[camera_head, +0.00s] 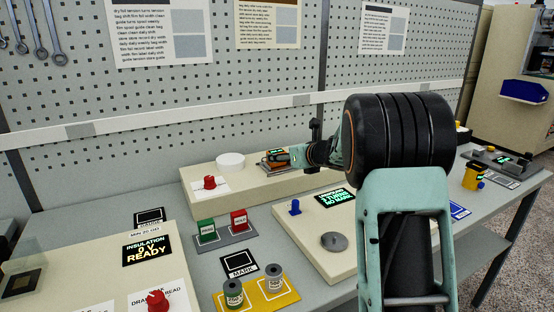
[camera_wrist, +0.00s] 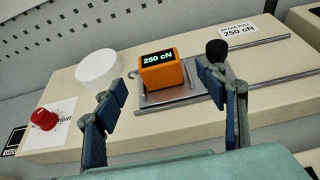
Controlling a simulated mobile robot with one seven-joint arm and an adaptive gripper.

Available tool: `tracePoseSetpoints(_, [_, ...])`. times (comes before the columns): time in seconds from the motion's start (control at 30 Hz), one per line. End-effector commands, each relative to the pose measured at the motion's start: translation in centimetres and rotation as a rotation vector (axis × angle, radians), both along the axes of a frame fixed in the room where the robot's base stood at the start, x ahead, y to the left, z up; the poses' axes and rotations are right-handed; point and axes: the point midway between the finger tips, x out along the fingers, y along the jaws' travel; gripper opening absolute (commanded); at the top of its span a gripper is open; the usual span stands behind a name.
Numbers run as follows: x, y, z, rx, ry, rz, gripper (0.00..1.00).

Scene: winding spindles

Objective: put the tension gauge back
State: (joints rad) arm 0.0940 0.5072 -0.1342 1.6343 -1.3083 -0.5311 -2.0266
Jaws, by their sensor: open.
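The orange tension gauge (camera_wrist: 163,72), with a lit display reading 250 cN, sits upright on a metal plate (camera_wrist: 190,94) on the cream bench block. In the head view, the gauge (camera_head: 275,159) is small and partly covered by my gripper. My gripper (camera_wrist: 165,88) is open, its two fingers apart, one left and one right of the gauge in the wrist view. I cannot tell how far the fingertips are from it. In the head view, my gripper (camera_head: 298,153) is beside the gauge, mostly hidden by my arm.
A black knob (camera_wrist: 217,52) stands right of the gauge by metal rails (camera_wrist: 262,46). A white disc (camera_wrist: 99,69) and a red knob (camera_wrist: 44,119) are left. In the head view, a yellow tray (camera_head: 257,294) with spools and green and red blocks (camera_head: 206,230) stand in front.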

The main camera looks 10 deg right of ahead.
Motion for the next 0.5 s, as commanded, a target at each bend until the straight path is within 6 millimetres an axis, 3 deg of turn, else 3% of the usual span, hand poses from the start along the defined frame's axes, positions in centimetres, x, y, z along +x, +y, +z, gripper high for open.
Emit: tracePoseSetpoints(0.5, [4.4, 1.5, -2.0, 0.0, 0.002, 0.0, 0.65])
